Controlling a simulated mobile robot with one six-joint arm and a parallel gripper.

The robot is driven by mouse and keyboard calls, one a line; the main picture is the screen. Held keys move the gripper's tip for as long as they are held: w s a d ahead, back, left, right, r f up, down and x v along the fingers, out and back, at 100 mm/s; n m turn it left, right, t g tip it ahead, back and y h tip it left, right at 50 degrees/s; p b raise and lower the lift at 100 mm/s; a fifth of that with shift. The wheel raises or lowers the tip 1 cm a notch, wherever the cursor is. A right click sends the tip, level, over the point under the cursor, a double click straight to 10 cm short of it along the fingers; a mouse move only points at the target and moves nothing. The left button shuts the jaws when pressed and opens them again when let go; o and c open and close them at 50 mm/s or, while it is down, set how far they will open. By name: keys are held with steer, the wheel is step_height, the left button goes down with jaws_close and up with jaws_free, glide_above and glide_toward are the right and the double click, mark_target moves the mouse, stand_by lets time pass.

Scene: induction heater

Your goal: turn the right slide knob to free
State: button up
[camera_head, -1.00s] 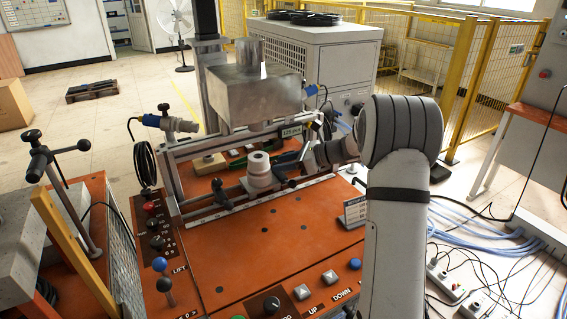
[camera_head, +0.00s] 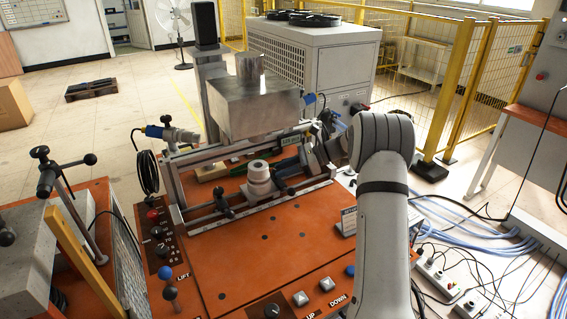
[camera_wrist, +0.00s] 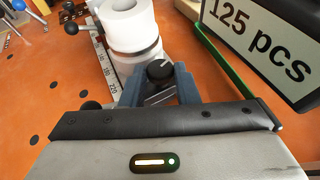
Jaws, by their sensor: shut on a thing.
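In the wrist view, a round black knob (camera_wrist: 159,70) with a white pointer line sits between the two blue-grey fingers of my gripper (camera_wrist: 158,90). The fingers are shut on it. The pointer slants up and to the right. A white roll-like cylinder (camera_wrist: 127,20) stands just beyond the knob, next to a ruler strip (camera_wrist: 104,66). In the head view, my gripper (camera_head: 308,160) reaches in from the right at the right end of the slide rail, beside the white cylinder (camera_head: 259,172). The knob cannot be made out there.
A "125 pcs" box (camera_wrist: 262,40) and a green bar (camera_wrist: 222,62) are close on the right in the wrist view. A large metal block (camera_head: 255,106) hangs above the rail. The orange panel (camera_head: 250,250) in front is mostly clear, with push buttons (camera_head: 327,284) at its edge.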

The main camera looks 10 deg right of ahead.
steer(key=shift+n+g, duration=0.3)
steer(key=o, duration=0.9)
steer(key=shift+o, duration=0.2)
steer(key=shift+v, duration=3.9)
